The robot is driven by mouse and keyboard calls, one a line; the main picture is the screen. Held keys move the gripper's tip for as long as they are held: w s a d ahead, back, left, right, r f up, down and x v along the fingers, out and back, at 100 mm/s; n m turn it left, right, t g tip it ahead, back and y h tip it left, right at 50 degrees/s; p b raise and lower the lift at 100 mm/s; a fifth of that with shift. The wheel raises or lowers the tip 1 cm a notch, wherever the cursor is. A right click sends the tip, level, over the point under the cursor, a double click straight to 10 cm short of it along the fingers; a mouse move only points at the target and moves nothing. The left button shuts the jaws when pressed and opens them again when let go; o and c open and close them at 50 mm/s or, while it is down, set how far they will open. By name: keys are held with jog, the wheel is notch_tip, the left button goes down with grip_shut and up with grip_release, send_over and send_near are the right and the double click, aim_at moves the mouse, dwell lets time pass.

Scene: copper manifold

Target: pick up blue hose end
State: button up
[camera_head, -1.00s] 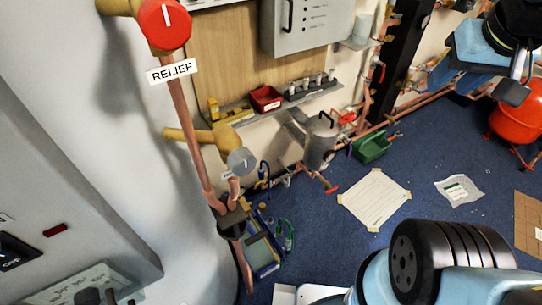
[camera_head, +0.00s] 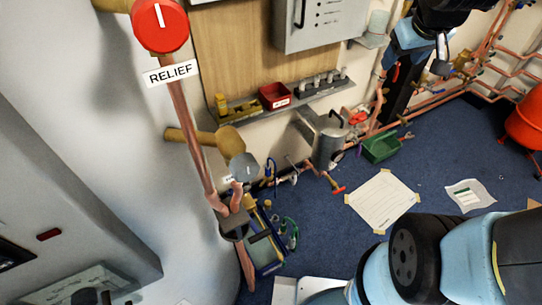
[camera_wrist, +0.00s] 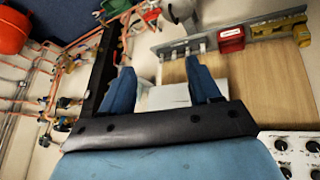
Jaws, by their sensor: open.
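A thin blue hose (camera_head: 270,168) shows as a small upright loop by the low pipe fittings at the wall, left of the grey metal canister, in the head view. Its exact end is too small to tell. My gripper (camera_head: 441,62) is high at the upper right of the head view, well apart from the hose. In the wrist view my gripper (camera_wrist: 165,88) has its two blue fingers spread, with nothing between them. I cannot make out the blue hose in the wrist view.
The grey canister (camera_head: 328,146) and green bin (camera_head: 381,148) stand along the wall. A shelf (camera_head: 330,91) carries a red bin (camera_head: 275,95). The RELIEF pipe (camera_head: 186,125) stands at left, above a blue tool tray (camera_head: 268,257).

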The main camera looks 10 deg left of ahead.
jog(key=w+a+f+n+y, duration=0.1)
jog(key=w+a+f+n, duration=0.3)
jog(key=w+f, duration=0.45)
jog(key=t+y, duration=0.6)
jog(key=y, duration=0.2)
send_over(269, 173)
jog(key=s, duration=0.2)
notch_tip(269, 173, down, 56)
jog(key=d+f+t, duration=0.1)
jog(key=f, duration=0.3)
jog(key=s+f+m+t, duration=0.1)
jog(key=f, duration=0.3)
jog(key=s+d+f+t, duration=0.1)
jog(key=f, duration=0.3)
jog(key=shift+s+d+m, duration=0.15)
jog(key=shift+d+m, duration=0.15)
jog(key=shift+s+d+f, duration=0.15)
jog(key=shift+s+f, duration=0.1)
jog(key=shift+f, duration=0.1)
jog(key=shift+x, duration=3.7)
